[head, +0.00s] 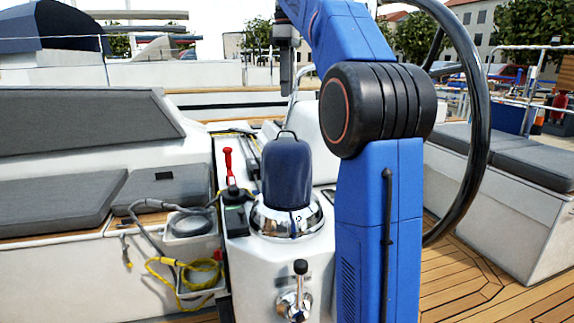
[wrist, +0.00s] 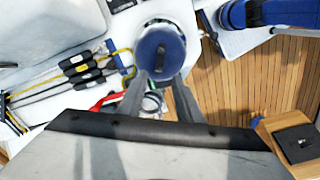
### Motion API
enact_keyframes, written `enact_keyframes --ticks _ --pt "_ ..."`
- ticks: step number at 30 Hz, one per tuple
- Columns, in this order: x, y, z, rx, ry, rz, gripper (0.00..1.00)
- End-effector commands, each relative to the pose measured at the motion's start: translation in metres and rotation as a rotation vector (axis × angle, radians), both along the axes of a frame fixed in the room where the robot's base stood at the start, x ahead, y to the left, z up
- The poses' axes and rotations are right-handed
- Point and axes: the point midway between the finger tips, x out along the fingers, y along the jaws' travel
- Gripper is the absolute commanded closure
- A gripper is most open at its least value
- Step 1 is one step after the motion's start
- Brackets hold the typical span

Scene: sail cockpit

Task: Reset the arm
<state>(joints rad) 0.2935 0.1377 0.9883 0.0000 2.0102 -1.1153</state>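My arm (head: 375,225) rises blue and black in the head view, bent over at the top. The visible part of its end (head: 287,70) hangs down at the upper middle, above the pedestal and clear of it. In the wrist view my gripper (wrist: 160,82) has two grey fingers spread apart, with nothing held between them. Below them show the blue-covered dome (wrist: 160,55) and a metal lever (wrist: 153,103). In the head view the dome (head: 287,172) sits upright in a chrome ring on the white pedestal.
A red-handled lever (head: 229,165) stands left of the dome, and a chrome lever (head: 299,285) is on the pedestal front. The steering wheel (head: 478,120) rises behind my arm at right. Yellow rope (head: 185,270) hangs at left. Grey cushions (head: 62,205) line the bench. Wooden deck (head: 460,280) is clear at lower right.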

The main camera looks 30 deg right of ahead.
Motion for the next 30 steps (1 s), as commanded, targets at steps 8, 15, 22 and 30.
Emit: enact_keyframes --ticks 8,15,22,30 --pt "0.000 0.000 0.000 0.000 0.000 0.000 0.49" --pt "0.000 0.000 0.000 0.000 0.000 0.000 0.49" --pt "-0.001 0.001 -0.001 0.000 -0.001 -0.003 0.49" --pt "-0.030 0.029 -0.023 -0.010 -0.048 -0.096 0.49"
